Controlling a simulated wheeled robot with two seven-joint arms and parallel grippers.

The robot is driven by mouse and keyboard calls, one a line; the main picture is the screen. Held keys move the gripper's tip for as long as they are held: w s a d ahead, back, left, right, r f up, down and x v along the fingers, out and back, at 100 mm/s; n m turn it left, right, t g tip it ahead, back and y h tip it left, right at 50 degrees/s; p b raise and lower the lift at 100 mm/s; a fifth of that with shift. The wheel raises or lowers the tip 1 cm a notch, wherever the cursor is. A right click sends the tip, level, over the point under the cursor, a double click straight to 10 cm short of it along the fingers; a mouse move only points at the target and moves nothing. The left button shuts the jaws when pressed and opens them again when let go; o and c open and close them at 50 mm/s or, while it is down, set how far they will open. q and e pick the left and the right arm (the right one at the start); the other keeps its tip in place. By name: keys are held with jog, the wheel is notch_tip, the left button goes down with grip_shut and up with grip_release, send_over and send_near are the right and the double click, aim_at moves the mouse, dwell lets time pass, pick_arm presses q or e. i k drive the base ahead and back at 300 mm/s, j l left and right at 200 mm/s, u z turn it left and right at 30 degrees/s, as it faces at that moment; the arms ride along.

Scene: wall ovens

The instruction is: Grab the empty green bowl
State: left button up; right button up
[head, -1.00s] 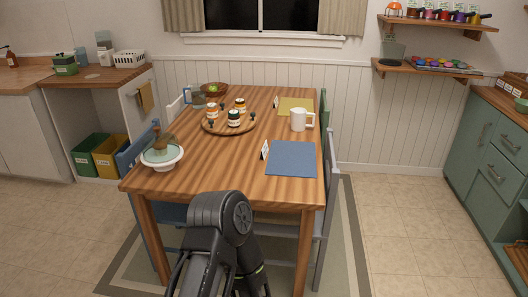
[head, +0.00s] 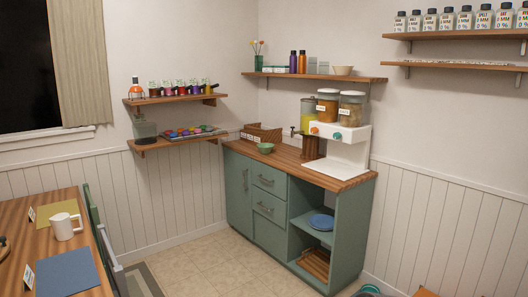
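A small green bowl (head: 265,147) sits on the wooden top of the green cabinet (head: 240,193) in the corner, near its front edge. It is left of the white cereal dispenser. Its inside looks empty, though it is small in the picture. Neither of my grippers shows in the current head view, and nothing is seen touching the bowl.
A white dispenser (head: 343,149) with two filled jars stands right of the bowl, a wicker basket (head: 262,131) behind it. Blue plates (head: 322,221) lie on an open shelf below. The dining table (head: 62,222) is at left. Bare floor (head: 196,270) lies before the cabinet.

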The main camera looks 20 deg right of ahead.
aim_at(265, 149)
jog(key=i+z, duration=0.1)
jog(key=i, duration=0.5)
jog(key=i+z, duration=0.1)
jog(key=i, duration=0.55)
jog(key=i+j+z, duration=0.1)
jog(key=i, duration=0.5)
jog(key=i+j+z, duration=0.15)
jog(key=i, duration=0.45)
jog(key=i+j+z, duration=0.2)
jog(key=i+z, duration=0.2)
jog(key=i+j+z, duration=0.3)
jog(key=i+z, duration=0.15)
jog(key=i+j+z, duration=0.65)
jog(key=j+z, duration=0.2)
jog(key=j, duration=0.2)
jog(key=i+j, duration=0.1)
jog(key=j, duration=0.15)
jog(key=i+j+z, duration=0.15)
jog(key=k+j, duration=0.05)
